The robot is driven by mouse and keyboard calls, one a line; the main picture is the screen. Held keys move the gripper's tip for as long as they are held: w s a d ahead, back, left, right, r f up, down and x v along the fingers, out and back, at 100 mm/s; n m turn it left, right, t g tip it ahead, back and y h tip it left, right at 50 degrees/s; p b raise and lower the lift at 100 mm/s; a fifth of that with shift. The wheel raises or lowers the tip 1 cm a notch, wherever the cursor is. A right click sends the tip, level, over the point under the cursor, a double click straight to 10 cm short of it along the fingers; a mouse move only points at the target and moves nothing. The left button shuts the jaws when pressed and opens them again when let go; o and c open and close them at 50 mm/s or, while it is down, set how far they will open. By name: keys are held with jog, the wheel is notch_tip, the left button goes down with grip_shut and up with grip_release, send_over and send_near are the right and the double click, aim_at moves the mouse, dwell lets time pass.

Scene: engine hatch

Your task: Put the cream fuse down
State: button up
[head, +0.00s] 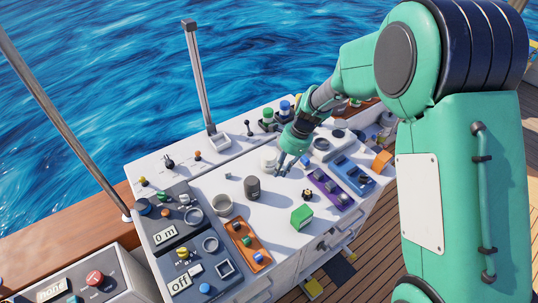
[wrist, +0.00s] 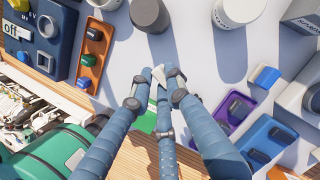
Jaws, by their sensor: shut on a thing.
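My gripper (head: 284,164) reaches down over the white console top, right of the dark grey cylinder and left of the purple tray. In the wrist view my gripper (wrist: 155,88) has its fingers drawn together around a small pale piece, which looks like the cream fuse (wrist: 159,75). Only a bit of the fuse shows between the fingertips; the rest is hidden. I cannot make it out in the head view. Whether it touches the console top cannot be told.
Around my gripper stand a dark grey cylinder (head: 252,188), a white canister (head: 268,157) and a green block (head: 301,216). An orange tray (head: 263,262), a purple tray (head: 328,187) and a blue tray (head: 347,164) hold small parts. Bare console top lies between them.

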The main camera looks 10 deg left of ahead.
send_over(267, 155)
jog(key=d, duration=0.1)
jog(key=shift+w+d+f, duration=0.15)
jog(key=shift+d+f, duration=0.05)
jog(key=shift+f, duration=0.6)
jog(key=shift+f, duration=0.1)
jog(key=shift+f, duration=1.65)
jog(key=o, duration=0.4)
jog(key=shift+f, duration=0.15)
jog(key=o, duration=0.4)
jog(key=shift+o, duration=0.2)
